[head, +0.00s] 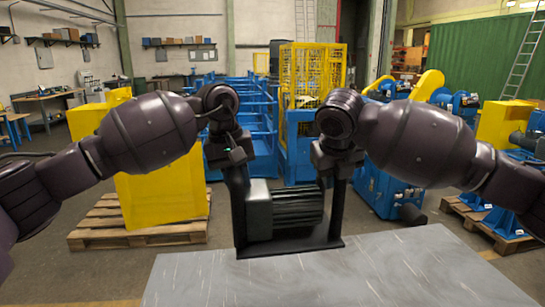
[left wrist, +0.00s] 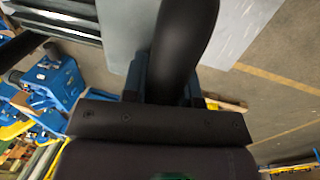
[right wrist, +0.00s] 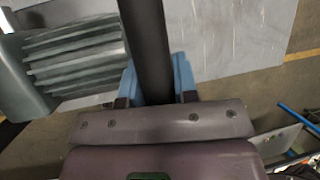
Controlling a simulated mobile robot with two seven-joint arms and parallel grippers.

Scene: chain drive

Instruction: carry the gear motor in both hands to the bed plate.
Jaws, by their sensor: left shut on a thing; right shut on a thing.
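The gear motor is a dark ribbed motor (head: 285,213) with a grey gear end, on a dark base with a tall upright handle at each side. My left gripper (head: 236,165) is shut on its left handle, which also shows in the left wrist view (left wrist: 185,40). My right gripper (head: 336,166) is shut on its right handle, seen in the right wrist view (right wrist: 145,35). The motor looks upright and level, at the far edge of a scratched grey metal surface (head: 330,283). I cannot tell whether its base touches that surface, or whether this is the bed plate.
The grey surface is bare in front of the motor. A yellow block (head: 160,195) stands on a wooden pallet (head: 135,233) at the left. Blue machinery (head: 395,190) stands behind at the right, with a yellow cage (head: 312,85) farther back. More pallets lie at the right.

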